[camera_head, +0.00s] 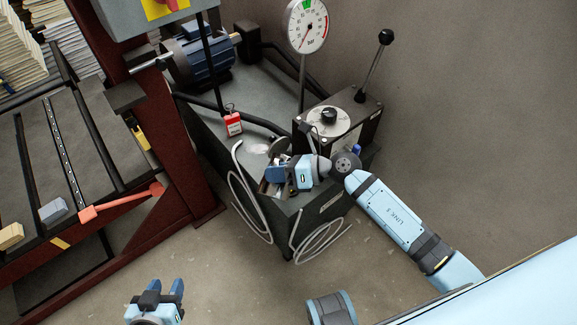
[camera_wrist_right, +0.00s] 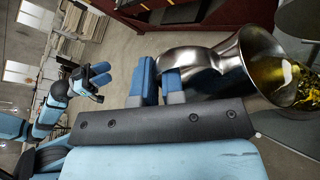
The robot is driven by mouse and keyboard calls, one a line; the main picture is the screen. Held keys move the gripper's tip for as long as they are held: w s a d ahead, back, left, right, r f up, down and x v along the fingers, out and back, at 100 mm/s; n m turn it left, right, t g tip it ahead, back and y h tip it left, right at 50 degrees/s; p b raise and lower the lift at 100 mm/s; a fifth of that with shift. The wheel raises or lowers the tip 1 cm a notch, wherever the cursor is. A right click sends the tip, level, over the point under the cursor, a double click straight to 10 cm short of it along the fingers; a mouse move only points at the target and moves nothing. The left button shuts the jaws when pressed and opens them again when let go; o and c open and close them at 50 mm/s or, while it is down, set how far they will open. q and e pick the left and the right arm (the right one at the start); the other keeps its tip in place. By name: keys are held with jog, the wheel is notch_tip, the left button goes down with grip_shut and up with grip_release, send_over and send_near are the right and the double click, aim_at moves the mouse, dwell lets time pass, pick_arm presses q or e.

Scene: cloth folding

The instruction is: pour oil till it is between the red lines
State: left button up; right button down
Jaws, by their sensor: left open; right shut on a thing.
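A shiny metal oil jug (camera_wrist_right: 203,77) fills the upper right of the right wrist view. Its flared mouth faces right, with yellow oil (camera_wrist_right: 290,82) inside; the jug looks tipped. My right gripper (camera_wrist_right: 159,72) is shut on the jug near its handle. In the head view my right gripper (camera_head: 274,175) is over the front corner of the hydraulic unit (camera_head: 253,105); the jug is hard to make out there. My left gripper (camera_head: 165,287) is open and empty over the floor, and it also shows in the right wrist view (camera_wrist_right: 96,78). I cannot make out the red lines or an oil level.
A pressure gauge (camera_head: 307,25), a black lever box (camera_head: 342,120) and a blue motor (camera_head: 200,58) stand on the unit. Loose grey hoses hang at the front. A dark-red rack (camera_head: 150,120) is left; floor is clear in front.

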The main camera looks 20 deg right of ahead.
aim_at(271, 193)
jog(key=shift+w+d, duration=0.1)
jog(key=shift+w, duration=0.1)
dwell(0.6)
jog(key=shift+s+r, duration=0.2)
jog(key=shift+s, duration=0.05)
jog(key=shift+s+a+f+n+t+h, duration=0.15)
jog(key=shift+s+a+f+n+h, duration=0.2)
jog(key=shift+f, duration=0.3)
jog(key=shift+s+a+f+n+t+h, duration=0.15)
jog(key=shift+s+a+f+n, duration=0.15)
jog(key=shift+f+n, duration=0.3)
jog(key=shift+s+a+r+n+p, duration=0.15)
jog(key=shift+s+r+n+p, duration=0.05)
jog(key=shift+r+n+p, duration=0.3)
jog(key=shift+w+f, duration=0.1)
jog(key=shift+f, duration=0.15)
jog(key=shift+s+a+f+n+t+h, duration=0.2)
jog(key=shift+f+n+t, duration=0.1)
jog(key=shift+f, duration=0.15)
jog(key=shift+s+a+f+n+t+h, duration=0.15)
jog(key=shift+f+n+t+h, duration=0.1)
jog(key=shift+f, duration=0.2)
